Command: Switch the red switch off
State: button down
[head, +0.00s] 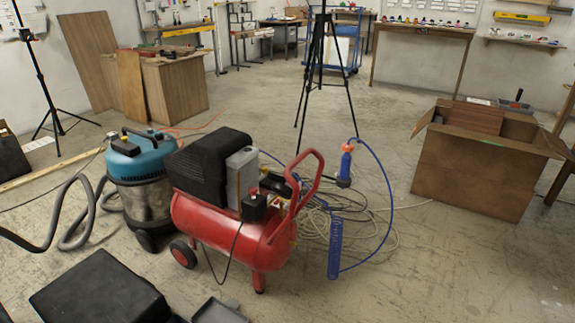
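I cannot make out a red switch anywhere in the head view. Small red items (430,21) lie among others on the far bench, too small to tell apart. A red air compressor (222,229) with a black motor cover stands on the floor near the middle, with a small black box (254,207) on it. No red switch is clear on the compressor. My gripper is not in view.
A blue-topped vacuum (140,165) with a grey hose stands left of the compressor. Coiled cables (340,222), a tripod (319,60) and a cardboard box (470,175) are to the right. A black case (100,290) lies in front. Floor at lower right is clear.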

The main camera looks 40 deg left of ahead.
aim_at(253, 190)
jog(key=u, duration=0.5)
jog(key=i, duration=1.3)
jog(key=u, duration=1.35)
jog(key=i, duration=0.45)
jog(key=u, duration=0.3)
